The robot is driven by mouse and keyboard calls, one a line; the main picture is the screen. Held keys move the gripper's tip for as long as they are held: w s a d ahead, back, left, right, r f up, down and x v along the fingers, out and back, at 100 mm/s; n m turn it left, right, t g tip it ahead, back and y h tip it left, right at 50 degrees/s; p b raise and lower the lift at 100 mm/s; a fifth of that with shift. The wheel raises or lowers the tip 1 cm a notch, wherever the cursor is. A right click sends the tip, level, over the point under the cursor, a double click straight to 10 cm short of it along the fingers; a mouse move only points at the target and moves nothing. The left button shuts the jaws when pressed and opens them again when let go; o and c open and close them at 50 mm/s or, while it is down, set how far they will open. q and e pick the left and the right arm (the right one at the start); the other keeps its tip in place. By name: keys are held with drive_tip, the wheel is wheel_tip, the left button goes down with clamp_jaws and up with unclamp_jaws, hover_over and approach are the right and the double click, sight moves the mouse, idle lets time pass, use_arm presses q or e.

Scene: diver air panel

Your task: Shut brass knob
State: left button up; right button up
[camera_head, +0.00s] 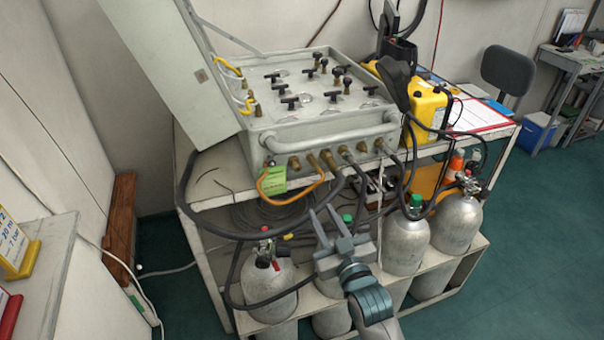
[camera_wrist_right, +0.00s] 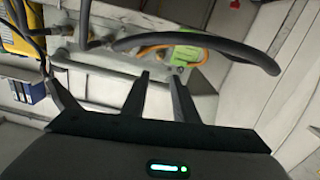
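The grey air panel (camera_head: 255,128) stands on a shelf unit with its lid open at the left. Its top carries several black-handled knobs (camera_head: 290,102) and a small brass knob (camera_head: 258,110) near the left edge. Several brass fittings (camera_head: 326,160) line its front; I cannot tell which part is the task's brass knob or whether it is shut. My right gripper (camera_head: 324,212) is below and in front of the panel, near the cylinders, with its fingers apart and nothing between them. Its fingers also show in the wrist view (camera_wrist_right: 158,76). My left gripper is not in view.
Grey cylinders (camera_head: 270,285) stand in the lower rack. Dark hoses and an orange hose (camera_head: 290,199) hang before the panel, beside a green tag (camera_head: 272,181); the tag also shows in the wrist view (camera_wrist_right: 186,52). A yellow case (camera_head: 428,108) stands right of the panel.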

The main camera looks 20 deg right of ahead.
sight(298, 169)
drive_tip(key=w+p, duration=0.3)
drive_tip(key=w, duration=1.3)
drive_tip(key=shift+w+a, duration=0.15)
drive_tip(key=shift+w, duration=0.2)
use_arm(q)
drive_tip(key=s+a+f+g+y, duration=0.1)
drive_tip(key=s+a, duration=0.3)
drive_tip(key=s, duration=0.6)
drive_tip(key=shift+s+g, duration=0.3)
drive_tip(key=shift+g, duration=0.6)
use_arm(e)
drive_tip(key=shift+w, duration=0.35)
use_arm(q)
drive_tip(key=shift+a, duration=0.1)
use_arm(e)
drive_tip(key=shift+f, duration=0.1)
clamp_jaws()
